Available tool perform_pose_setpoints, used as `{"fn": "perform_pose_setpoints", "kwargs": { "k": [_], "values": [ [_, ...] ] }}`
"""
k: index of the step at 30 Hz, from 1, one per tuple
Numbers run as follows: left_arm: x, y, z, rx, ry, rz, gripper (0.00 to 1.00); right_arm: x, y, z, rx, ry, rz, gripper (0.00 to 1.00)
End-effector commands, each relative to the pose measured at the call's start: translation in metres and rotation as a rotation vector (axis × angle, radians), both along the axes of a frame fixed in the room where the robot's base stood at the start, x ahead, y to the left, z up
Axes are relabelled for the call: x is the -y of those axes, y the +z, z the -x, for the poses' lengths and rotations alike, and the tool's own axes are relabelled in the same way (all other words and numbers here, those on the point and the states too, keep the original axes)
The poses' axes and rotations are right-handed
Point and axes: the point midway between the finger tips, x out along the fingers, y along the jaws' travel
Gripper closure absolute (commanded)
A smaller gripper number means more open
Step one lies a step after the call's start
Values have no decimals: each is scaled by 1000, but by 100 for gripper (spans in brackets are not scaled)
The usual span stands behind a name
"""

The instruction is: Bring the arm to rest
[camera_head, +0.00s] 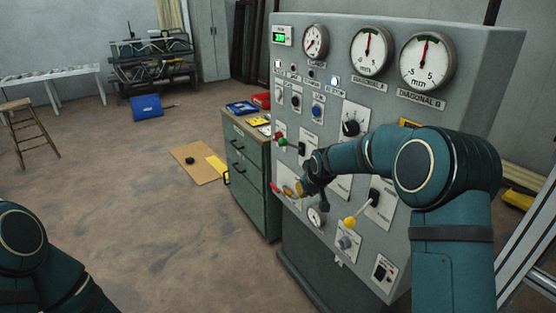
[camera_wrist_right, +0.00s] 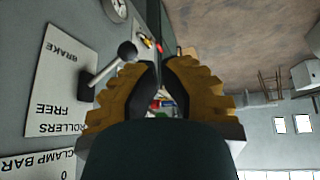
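My right arm (camera_head: 440,170) reaches in from the right, across the front of the grey control panel (camera_head: 485,60). Its gripper (camera_head: 291,190) is close to the panel's lower left part.
The panel carries gauges, knobs and a yellow-tipped lever (camera_head: 350,222) below my right forearm. A green drawer cabinet (camera_head: 250,180) adjoins its left side. Cardboard (camera_head: 192,172) lies on the floor. A stool (camera_head: 28,130) and rack (camera_head: 150,65) stand farther back. Floor at left centre is clear.

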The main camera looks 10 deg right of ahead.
Motion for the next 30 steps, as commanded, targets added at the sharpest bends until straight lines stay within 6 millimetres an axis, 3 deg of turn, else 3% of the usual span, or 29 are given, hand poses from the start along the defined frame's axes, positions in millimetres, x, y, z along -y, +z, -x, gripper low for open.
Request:
{"fn": "perform_pose_setpoints", "kwargs": {
  "k": [4,8,12,18,24,27,30],
  "values": [
    [0,0,0,0,0,0,48,-11,-25,13,-30,4,-30,100],
    [0,0,0,0,0,0,48,-36,-82,48,-97,3,-102,100],
    [0,0,0,0,0,0,48,-70,-148,110,-191,-18,-201,100],
    [0,0,0,0,0,0,48,-112,-216,222,-333,-84,-321,100],
    [0,0,0,0,0,0,48,-137,-241,319,-447,-159,-386,100],
    [0,0,0,0,0,0,48,-142,-243,346,-479,-182,-398,100],
    [0,0,0,0,0,0,48,-144,-244,359,-493,-193,-403,100]
  ]
}}
